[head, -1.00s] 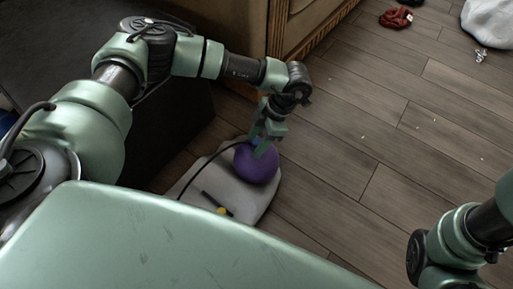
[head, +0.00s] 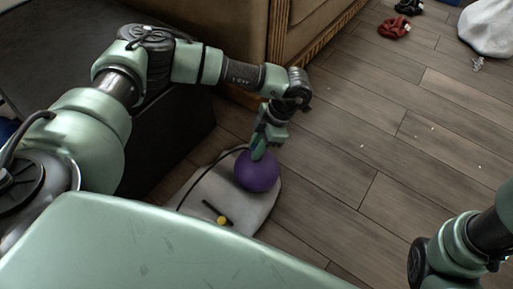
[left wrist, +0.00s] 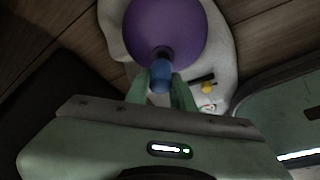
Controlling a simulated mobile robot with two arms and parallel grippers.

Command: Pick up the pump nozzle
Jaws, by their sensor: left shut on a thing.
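My left gripper (head: 258,156) points down over a purple ball (head: 262,178) that rests on a pale mat (head: 190,208). In the left wrist view, the gripper (left wrist: 160,84) is shut on a short blue piece, which looks like the pump nozzle (left wrist: 160,72), held between the green fingers. The blue piece is at the dark opening of the purple ball (left wrist: 165,28); I cannot tell whether it is inside it. A thin black hose (head: 205,167) curves from near the gripper across the mat. My right gripper is out of view; only part of its arm shows.
A black stick (head: 212,209) and a small yellow piece (head: 222,220) lie on the mat. A dark block (head: 165,140) and a brown wooden-edged piece of furniture (head: 300,30) stand behind. A red cloth (head: 394,28) and a white bag (head: 487,30) lie far right. Floor right of the mat is clear.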

